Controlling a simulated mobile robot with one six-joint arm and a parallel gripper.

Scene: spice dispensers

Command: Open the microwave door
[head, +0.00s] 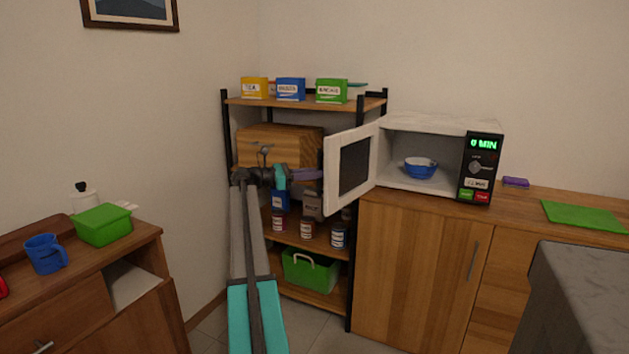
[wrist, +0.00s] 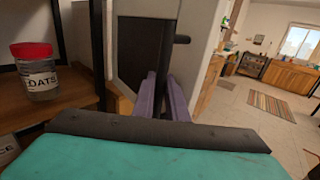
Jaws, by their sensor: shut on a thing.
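The white microwave (head: 440,124) stands on the wooden cabinet at the right in the head view. Its door (head: 330,165) stands wide open, swung out to the left, with its dark window facing the room. A blue bowl (head: 420,168) sits inside the lit cavity. My gripper (head: 318,174) is at the outer face of the door, its purple fingers partly hidden behind the door edge. In the wrist view the purple fingers (wrist: 164,100) are shut around the dark upright door handle (wrist: 164,50); the door (wrist: 190,60) is right behind it.
A shelf rack (head: 360,105) with boxes and cans stands just left of the door, behind my arm. In the wrist view a red-lidded oats jar (wrist: 37,72) is close at left. A green mat (head: 583,216) lies on the right counter. A grey counter (head: 575,300) stands at front right.

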